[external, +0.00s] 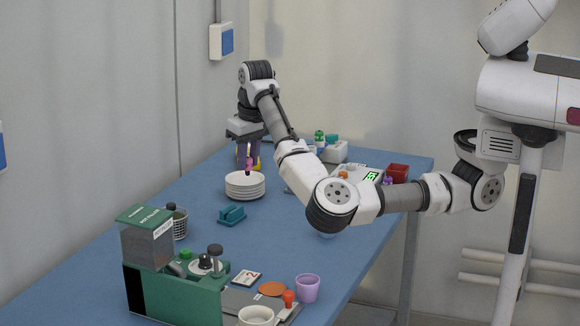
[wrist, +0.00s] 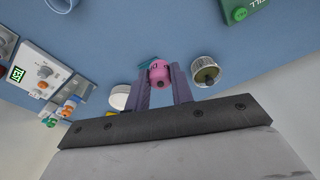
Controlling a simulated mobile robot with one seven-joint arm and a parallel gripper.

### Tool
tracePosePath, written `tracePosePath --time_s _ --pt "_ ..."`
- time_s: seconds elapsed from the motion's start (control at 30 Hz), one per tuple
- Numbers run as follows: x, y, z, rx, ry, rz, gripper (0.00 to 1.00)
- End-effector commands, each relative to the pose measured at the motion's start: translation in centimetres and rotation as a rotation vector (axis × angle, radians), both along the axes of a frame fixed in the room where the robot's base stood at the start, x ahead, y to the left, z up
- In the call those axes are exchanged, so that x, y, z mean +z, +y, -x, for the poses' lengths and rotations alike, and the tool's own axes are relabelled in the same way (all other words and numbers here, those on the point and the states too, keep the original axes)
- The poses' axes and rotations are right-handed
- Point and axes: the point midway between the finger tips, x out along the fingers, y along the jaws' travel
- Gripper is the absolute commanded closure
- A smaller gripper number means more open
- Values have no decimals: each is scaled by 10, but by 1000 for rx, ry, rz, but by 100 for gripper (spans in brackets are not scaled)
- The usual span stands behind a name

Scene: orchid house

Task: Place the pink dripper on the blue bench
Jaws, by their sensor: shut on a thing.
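The pink dripper (wrist: 159,73) is between the two purple-grey fingers of my gripper (wrist: 162,84) in the wrist view. The fingers are shut on its sides. In the external view the pink dripper (external: 249,164) shows small below my gripper (external: 247,158), in line with the stack of white plates (external: 245,186). I cannot tell how high it is above the bench. The blue bench (external: 190,262) runs from front left to back right. It also fills much of the wrist view (wrist: 150,30).
A teal holder (external: 232,215) and a wire basket (external: 180,226) stand near the plates. A green machine (external: 175,295) and a lilac cup (external: 307,288) are in front. A panel with a green display (external: 371,177) and a red box (external: 397,173) are at back right. The middle bench is mostly clear.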

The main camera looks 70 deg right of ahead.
Motion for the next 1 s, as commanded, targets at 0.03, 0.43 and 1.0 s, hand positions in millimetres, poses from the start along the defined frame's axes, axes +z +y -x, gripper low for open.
tracePosePath --time_s 0.03,0.43,1.0 --pt "-14 -1 1 -2 4 5 98" --pt "-113 -1 0 -1 3 5 98" --pt "-179 0 0 0 0 0 98"
